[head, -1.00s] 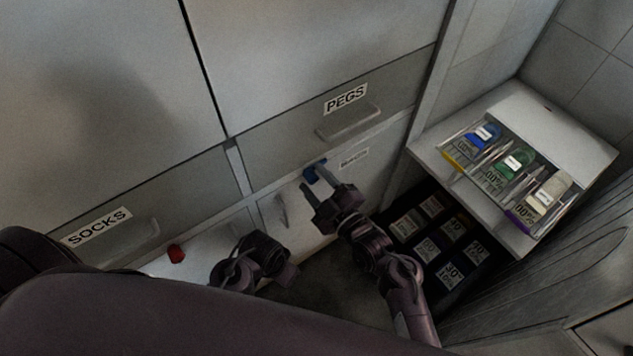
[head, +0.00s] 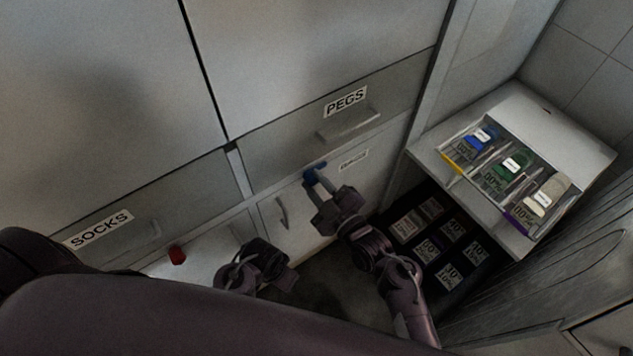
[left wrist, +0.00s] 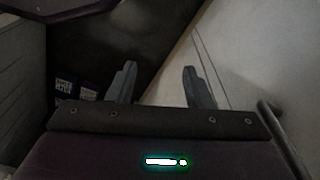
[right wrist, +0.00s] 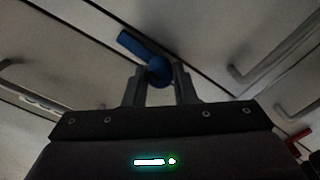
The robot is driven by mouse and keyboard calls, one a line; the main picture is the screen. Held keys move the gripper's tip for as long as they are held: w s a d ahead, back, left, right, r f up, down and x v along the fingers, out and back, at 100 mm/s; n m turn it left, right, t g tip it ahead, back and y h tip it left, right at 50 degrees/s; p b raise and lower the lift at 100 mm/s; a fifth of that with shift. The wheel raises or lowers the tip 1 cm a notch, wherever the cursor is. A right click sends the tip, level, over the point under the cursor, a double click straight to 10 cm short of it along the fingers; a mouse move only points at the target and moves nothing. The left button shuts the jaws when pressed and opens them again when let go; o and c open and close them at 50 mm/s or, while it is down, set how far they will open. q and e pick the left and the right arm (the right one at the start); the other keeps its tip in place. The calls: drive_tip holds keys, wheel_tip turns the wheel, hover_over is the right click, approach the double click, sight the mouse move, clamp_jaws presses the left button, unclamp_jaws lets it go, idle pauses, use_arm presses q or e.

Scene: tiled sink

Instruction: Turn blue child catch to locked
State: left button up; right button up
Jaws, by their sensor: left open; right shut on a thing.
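The blue child catch (head: 314,169) sits at the top edge of a lower cabinet door, under the PEGS drawer. In the right wrist view its round knob (right wrist: 158,70) is between my right gripper's fingers, and its flat lever (right wrist: 136,44) sticks out to the upper left. My right gripper (head: 315,181) is shut on the knob. My left gripper (left wrist: 158,68) is open and empty in the left wrist view. In the head view my left gripper (head: 262,267) is low, left of the right one; its fingertips are hard to make out.
A red catch (head: 177,255) is on the cabinet to the left, under the SOCKS drawer. The PEGS drawer handle (head: 348,124) juts out above the blue catch. A door handle (head: 282,213) is below left. A tray of bottles (head: 510,165) and a dark crate (head: 440,235) are at right.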

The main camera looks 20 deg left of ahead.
drive_tip(key=m+p, duration=0.2)
drive_tip(key=m, duration=0.3)
drive_tip(key=shift+r, duration=0.1)
drive_tip(key=m+p, duration=0.2)
drive_tip(key=m, duration=0.3)
drive_tip(key=shift+m+p, duration=0.3)
drive_tip(key=shift+m, duration=0.1)
use_arm(q)
drive_tip(key=s+a+f+p, duration=0.1)
drive_tip(key=s+a+f, duration=0.1)
drive_tip(key=s+f, duration=0.2)
drive_tip(key=s+a+f, duration=0.2)
drive_tip(key=s+f, duration=0.1)
drive_tip(key=f, duration=0.6)
drive_tip(key=shift+s+f+p, duration=0.3)
drive_tip(key=shift+s+p, duration=0.1)
use_arm(e)
drive_tip(key=m, duration=0.6)
use_arm(q)
drive_tip(key=shift+s+f, duration=0.1)
drive_tip(key=shift+s, duration=0.1)
use_arm(e)
drive_tip(key=o, duration=1)
use_arm(q)
drive_tip(key=shift+w, duration=0.15)
